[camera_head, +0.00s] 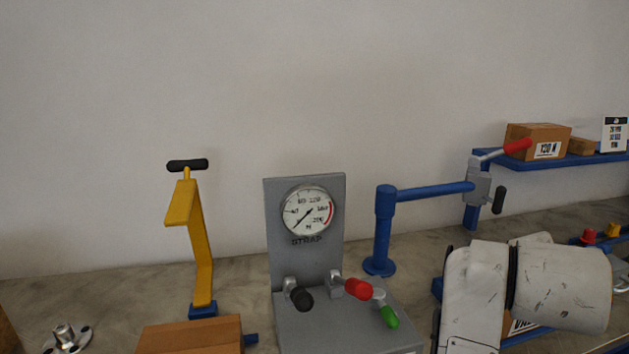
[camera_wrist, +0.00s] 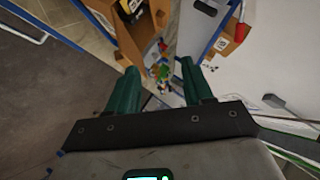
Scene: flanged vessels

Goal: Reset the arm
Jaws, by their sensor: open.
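My gripper (camera_wrist: 160,85) shows in the wrist view with two green fingers spread well apart. Nothing is between the fingertips close up; small coloured items lie farther off beyond them. In the head view, my white scuffed arm links (camera_head: 530,290) reach in at the lower right, over the bench, and my gripper is not seen there. The arm hides part of the bench and a labelled item behind it.
A grey gauge panel (camera_head: 277,225) with red, black and green levers stands mid-bench. A yellow stand (camera_head: 203,250) is at left, near a wooden block (camera_head: 190,336). A blue swing arm (camera_head: 430,191) stands behind my arm. Boxes (camera_head: 538,141) sit on a blue shelf at right.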

